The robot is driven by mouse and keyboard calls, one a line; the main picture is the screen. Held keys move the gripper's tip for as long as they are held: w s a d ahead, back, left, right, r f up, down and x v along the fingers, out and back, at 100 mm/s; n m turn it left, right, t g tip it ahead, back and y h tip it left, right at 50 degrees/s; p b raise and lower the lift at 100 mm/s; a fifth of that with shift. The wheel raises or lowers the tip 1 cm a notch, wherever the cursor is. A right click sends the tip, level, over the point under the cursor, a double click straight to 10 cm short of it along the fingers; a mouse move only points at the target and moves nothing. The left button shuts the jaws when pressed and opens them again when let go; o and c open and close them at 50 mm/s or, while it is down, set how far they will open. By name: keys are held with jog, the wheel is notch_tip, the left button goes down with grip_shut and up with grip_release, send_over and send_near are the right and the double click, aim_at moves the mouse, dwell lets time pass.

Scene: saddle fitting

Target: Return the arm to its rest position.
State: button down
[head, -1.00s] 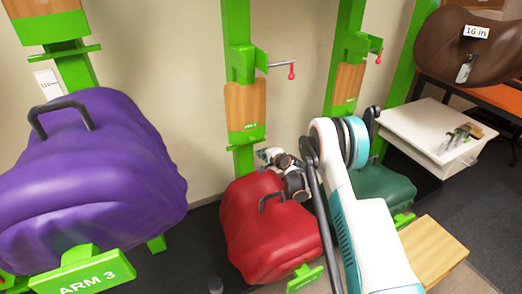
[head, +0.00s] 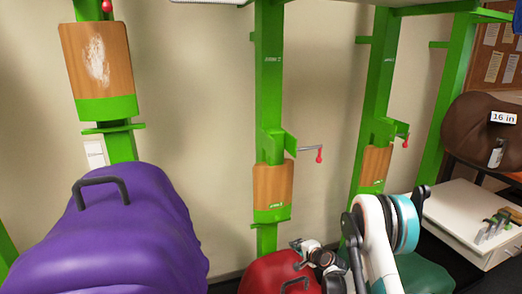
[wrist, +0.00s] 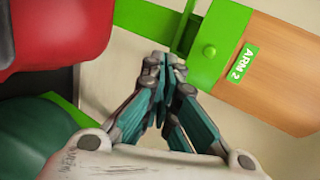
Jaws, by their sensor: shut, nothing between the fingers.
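My gripper (wrist: 160,66) shows in the wrist view with its fingers together and nothing between them. In the head view the gripper end (head: 303,244) is low in the picture, just in front of the green post marked ARM 2 and above the red saddle (head: 268,276). My white and teal arm (head: 385,235) rises from the bottom edge at right of centre, bent at the elbow. In the wrist view the fingertips point towards the green post, beside a wooden plate labelled ARM 2 (wrist: 265,70). I cannot tell whether they touch the post.
A purple saddle (head: 115,240) stands at the left. A dark green saddle (head: 425,275) is behind my arm. Green posts with red-tipped cranks (head: 319,155) stand along the wall. A white drawer unit (head: 470,215) and a brown saddle (head: 480,130) are at the right.

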jog(key=s+r+n+g+h, duration=0.1)
jog(key=s+r+n, duration=0.3)
jog(key=r, duration=0.8)
jog(key=s+r+n+g, duration=0.1)
jog(key=s+r, duration=0.4)
jog(key=r, duration=0.8)
jog(key=s+r+n+g+h, duration=0.1)
jog(key=s+r+n, duration=0.1)
jog(key=s+r, duration=0.35)
jog(key=s+r+n, duration=0.1)
jog(key=s+r, duration=0.2)
jog(key=s, duration=0.5)
jog(key=s+d+n+g+h, duration=0.2)
jog(key=s+n, duration=0.3)
jog(key=s, duration=2.1)
jog(key=shift+s+d+h, duration=0.2)
jog(key=shift+d+h, duration=0.2)
jog(key=shift+d, duration=0.25)
